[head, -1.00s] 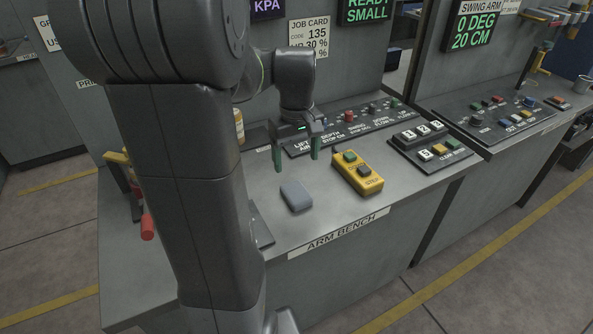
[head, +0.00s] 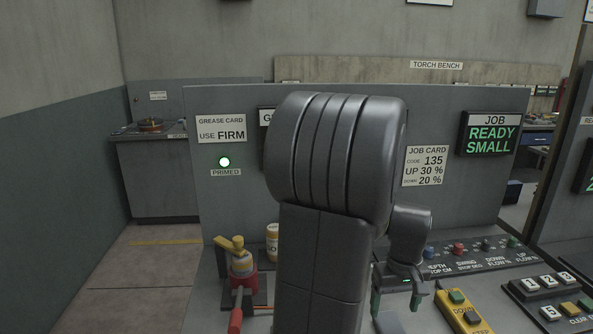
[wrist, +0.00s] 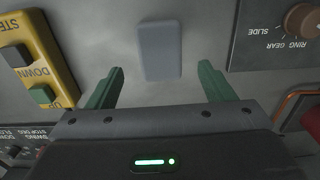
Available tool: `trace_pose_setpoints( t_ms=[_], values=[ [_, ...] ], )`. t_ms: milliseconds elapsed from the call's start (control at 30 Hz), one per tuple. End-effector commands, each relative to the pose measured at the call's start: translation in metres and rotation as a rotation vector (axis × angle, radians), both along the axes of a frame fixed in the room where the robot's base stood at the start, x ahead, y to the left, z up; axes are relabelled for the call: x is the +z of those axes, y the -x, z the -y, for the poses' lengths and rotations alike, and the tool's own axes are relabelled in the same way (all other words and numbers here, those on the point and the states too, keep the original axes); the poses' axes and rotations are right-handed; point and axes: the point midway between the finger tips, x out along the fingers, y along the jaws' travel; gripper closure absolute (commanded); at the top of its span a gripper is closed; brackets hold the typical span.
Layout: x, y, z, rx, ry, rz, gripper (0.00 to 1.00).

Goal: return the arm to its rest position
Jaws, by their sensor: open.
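My gripper (head: 400,302) hangs over the bench, jaws pointing down, at the lower right of the head view. Its two green fingers are apart with nothing between them in the wrist view (wrist: 161,85). A grey-blue block (wrist: 160,50) lies on the bench top beyond the fingertips in the wrist view. The block also shows partly at the bottom of the head view (head: 388,323). My own arm covers the middle of the head view and hides part of the bench and back panel.
A yellow pendant with buttons (head: 463,312) lies right of my gripper. A control panel (head: 475,258) runs behind it, with a numbered keypad (head: 540,287) at the right. A red and yellow grease tool (head: 240,272) and a jar (head: 272,243) stand left of my arm.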

Motion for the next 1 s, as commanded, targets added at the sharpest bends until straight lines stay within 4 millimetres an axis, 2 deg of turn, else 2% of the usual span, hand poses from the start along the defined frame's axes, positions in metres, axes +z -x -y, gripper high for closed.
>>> trace_pose_setpoints(
  t_ms=[100,300,333,533,1000],
  values=[
    [-0.025,0.001,0.0,0.0,-0.003,-0.004,0.25],
    [-0.062,0.0,0.0,0.0,0.0,0.0,0.25],
    [-0.049,-0.001,0.0,0.0,0.003,0.004,0.25],
    [-0.028,-0.001,0.0,0.0,0.002,0.003,0.25],
    [-0.022,0.0,0.0,0.0,0.0,0.001,0.25]
  ],
)
